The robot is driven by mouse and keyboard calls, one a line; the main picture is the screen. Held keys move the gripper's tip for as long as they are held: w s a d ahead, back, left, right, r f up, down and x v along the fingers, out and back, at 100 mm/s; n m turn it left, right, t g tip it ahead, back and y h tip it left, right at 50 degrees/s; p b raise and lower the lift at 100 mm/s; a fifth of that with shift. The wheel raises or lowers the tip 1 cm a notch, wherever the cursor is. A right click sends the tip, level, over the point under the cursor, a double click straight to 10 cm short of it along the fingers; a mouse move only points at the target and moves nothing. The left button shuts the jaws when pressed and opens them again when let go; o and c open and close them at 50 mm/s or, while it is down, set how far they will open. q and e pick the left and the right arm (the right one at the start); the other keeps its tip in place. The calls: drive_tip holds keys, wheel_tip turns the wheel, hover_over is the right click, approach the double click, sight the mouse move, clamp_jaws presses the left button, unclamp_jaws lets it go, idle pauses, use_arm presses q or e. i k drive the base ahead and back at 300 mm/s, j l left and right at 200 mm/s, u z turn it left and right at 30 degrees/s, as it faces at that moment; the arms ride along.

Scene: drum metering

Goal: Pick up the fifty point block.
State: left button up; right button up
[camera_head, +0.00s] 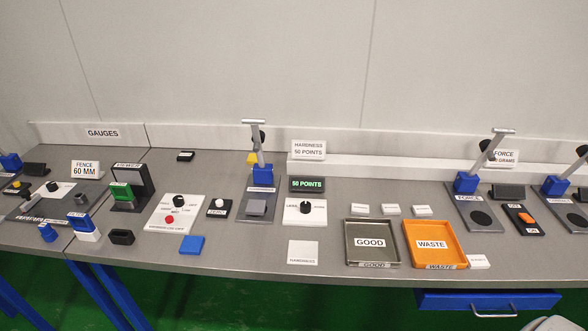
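No block with a readable fifty point label can be made out. A sign (308,149) at the back reads HARDNESS 50 POINTS, and a dark display (307,184) below it shows 50 POINTS in green. Left of the display stands a press (260,178) with a blue head and a lever. A grey block (256,208) lies on its base. A white square plate (303,253) marked HARDNESS lies bare near the front edge. A flat blue block (191,245) lies on the bench farther left. Neither of my grippers is in view.
A grey GOOD tray (371,262) and an orange WASTE tray (462,262) stand right of the white plate. Several small white blocks lie behind them. A white panel with a black knob (305,207) stands before the display. A FORCE press (466,183) is farther right. A blue drawer (440,300) hangs below.

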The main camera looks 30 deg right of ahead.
sight(388, 209)
drive_tip(key=z, duration=0.85)
drive_tip(key=i+l+z, duration=0.7)
drive_tip(key=j, duration=0.1)
